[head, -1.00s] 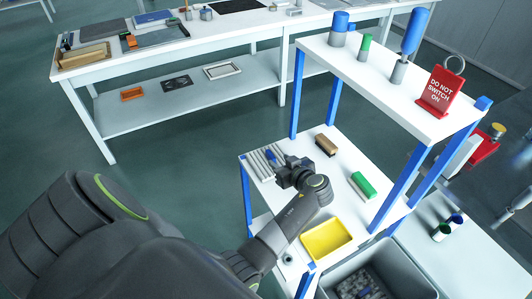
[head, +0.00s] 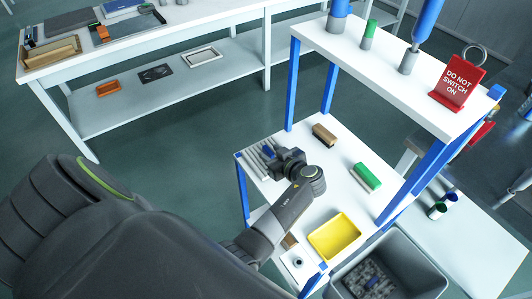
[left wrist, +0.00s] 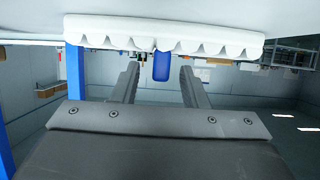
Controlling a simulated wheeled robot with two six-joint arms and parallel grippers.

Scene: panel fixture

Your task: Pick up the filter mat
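The filter mat (head: 253,162) is a pale, pleated piece at the left end of the middle shelf in the head view. In the left wrist view the pleated mat (left wrist: 215,38) spans the top, with a blue tab (left wrist: 162,66) at its middle. My left gripper (head: 273,155) is at the mat, its body partly hiding it in the head view. In the left wrist view the left gripper's fingers (left wrist: 158,80) stand apart, one on each side of the blue tab, with gaps visible. My right gripper is not in view.
A brown block (head: 324,134), a green-topped block (head: 367,177) and a yellow tray (head: 335,237) share the middle shelf (head: 335,165). Blue posts (head: 293,85) hold a top shelf with a red sign (head: 459,82). A grey bin (head: 402,258) stands in front.

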